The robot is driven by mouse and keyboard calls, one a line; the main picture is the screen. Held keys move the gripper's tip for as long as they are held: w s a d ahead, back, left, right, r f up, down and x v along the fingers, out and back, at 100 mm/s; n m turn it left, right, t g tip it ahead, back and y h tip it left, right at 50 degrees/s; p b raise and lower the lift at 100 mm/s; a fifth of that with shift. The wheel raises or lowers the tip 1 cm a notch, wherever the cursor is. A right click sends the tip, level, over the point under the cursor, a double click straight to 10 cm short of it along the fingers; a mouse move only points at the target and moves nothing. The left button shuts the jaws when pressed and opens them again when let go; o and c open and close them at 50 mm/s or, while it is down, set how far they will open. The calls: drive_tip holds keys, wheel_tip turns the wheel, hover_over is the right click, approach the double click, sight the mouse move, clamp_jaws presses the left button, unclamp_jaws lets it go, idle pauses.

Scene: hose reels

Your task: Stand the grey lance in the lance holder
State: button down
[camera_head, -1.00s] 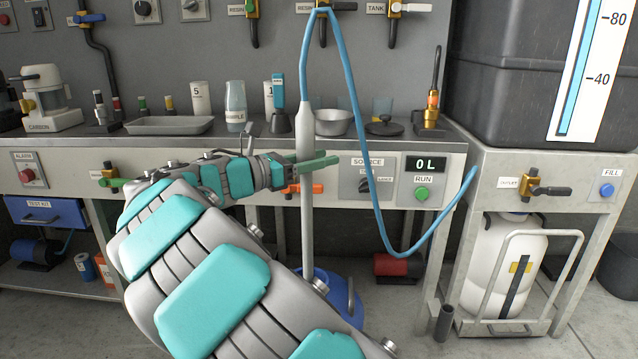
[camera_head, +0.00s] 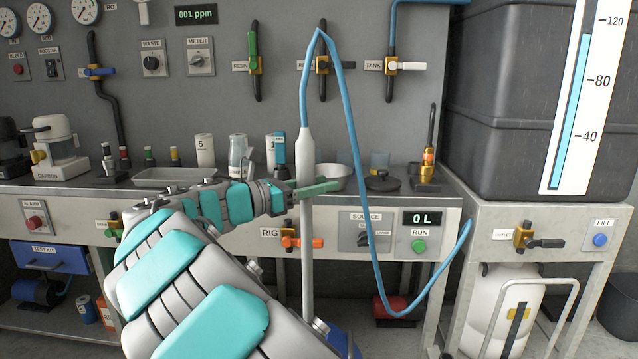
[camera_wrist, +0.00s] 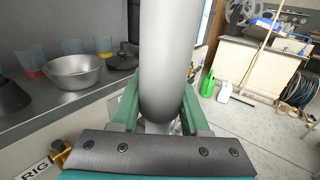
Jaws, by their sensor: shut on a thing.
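The grey lance (camera_head: 307,240) is upright in front of the bench, with a blue hose (camera_head: 348,90) running from its top end. My gripper (camera_head: 316,188) is shut on the lance, its green fingers on either side of the shaft. In the wrist view the thick grey shaft (camera_wrist: 168,60) stands between the green fingers (camera_wrist: 160,112).
The bench (camera_head: 215,250) behind holds a steel bowl (camera_head: 333,177), a tray (camera_head: 180,177) and bottles. The blue hose loops down at right towards the tank stand (camera_head: 575,235). A white container (camera_head: 490,300) stands under it. The wrist view shows open floor (camera_wrist: 235,135) at right.

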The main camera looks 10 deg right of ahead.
wheel_tip(320, 180, up, 11)
drive_tip(key=p, duration=0.5)
drive_tip(key=shift+f, duration=0.2)
idle(0.5)
